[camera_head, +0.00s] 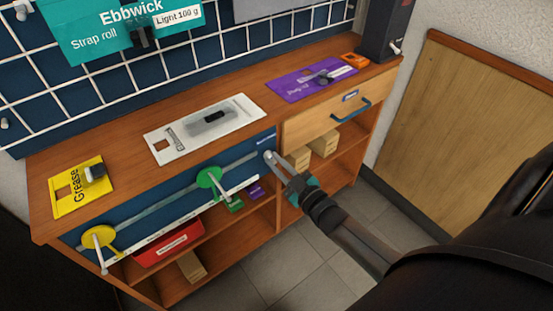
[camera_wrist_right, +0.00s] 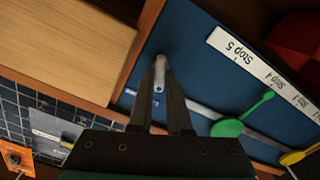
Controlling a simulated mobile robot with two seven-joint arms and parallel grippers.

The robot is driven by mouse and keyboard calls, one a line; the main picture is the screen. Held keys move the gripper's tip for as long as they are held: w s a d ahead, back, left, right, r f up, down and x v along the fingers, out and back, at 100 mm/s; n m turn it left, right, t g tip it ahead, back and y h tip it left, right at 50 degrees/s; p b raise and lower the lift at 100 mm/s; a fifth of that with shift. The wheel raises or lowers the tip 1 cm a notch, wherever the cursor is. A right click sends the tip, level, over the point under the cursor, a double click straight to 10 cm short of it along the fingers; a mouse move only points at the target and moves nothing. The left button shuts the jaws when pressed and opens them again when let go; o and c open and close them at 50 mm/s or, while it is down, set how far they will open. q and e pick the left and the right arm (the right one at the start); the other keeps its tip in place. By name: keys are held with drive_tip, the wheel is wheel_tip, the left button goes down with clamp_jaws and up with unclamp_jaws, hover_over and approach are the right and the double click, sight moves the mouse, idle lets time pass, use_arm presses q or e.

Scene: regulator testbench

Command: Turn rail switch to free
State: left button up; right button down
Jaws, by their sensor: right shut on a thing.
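A blue panel (camera_head: 135,214) on the front of the wooden bench carries a long grey rail. A small grey peg-like switch (camera_wrist_right: 160,66) sits at the panel's right end in the head view. My right gripper (camera_head: 271,160) reaches it from the lower right. In the right wrist view its fingers (camera_wrist_right: 160,88) are shut on the grey switch. The fingers hide part of it, and a small label beside it is too small to read. A green disc with a lever (camera_head: 209,178) and a yellow disc with a lever (camera_head: 99,238) sit farther left along the rail. My left gripper is not in view.
A white strip (camera_wrist_right: 240,57) with stop labels runs along the panel. A wooden drawer (camera_head: 330,112) with a blue handle lies to the right. Shelves below hold a red bin (camera_head: 168,244) and boxes. Yellow, white and purple cards lie on the bench top. Floor in front is clear.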

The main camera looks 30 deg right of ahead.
drive_tip(key=m+p, duration=0.1)
drive_tip(key=m, duration=0.2)
drive_tip(key=shift+m, duration=0.4)
drive_tip(key=m+p, duration=0.1)
drive_tip(key=m, duration=0.3)
drive_tip(key=shift+d, duration=0.1)
drive_tip(key=m, duration=0.3)
drive_tip(key=shift+m, duration=0.3)
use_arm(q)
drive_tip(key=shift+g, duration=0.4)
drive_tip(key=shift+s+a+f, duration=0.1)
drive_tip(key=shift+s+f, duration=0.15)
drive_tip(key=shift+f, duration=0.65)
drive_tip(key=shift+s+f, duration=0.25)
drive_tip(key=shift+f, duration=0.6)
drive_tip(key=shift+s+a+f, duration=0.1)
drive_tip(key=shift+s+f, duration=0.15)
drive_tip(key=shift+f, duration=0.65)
use_arm(e)
drive_tip(key=shift+m, duration=1.1)
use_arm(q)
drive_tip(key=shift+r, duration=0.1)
use_arm(e)
drive_tip(key=c, duration=0.9)
unclamp_jaws()
drive_tip(key=shift+o, duration=0.2)
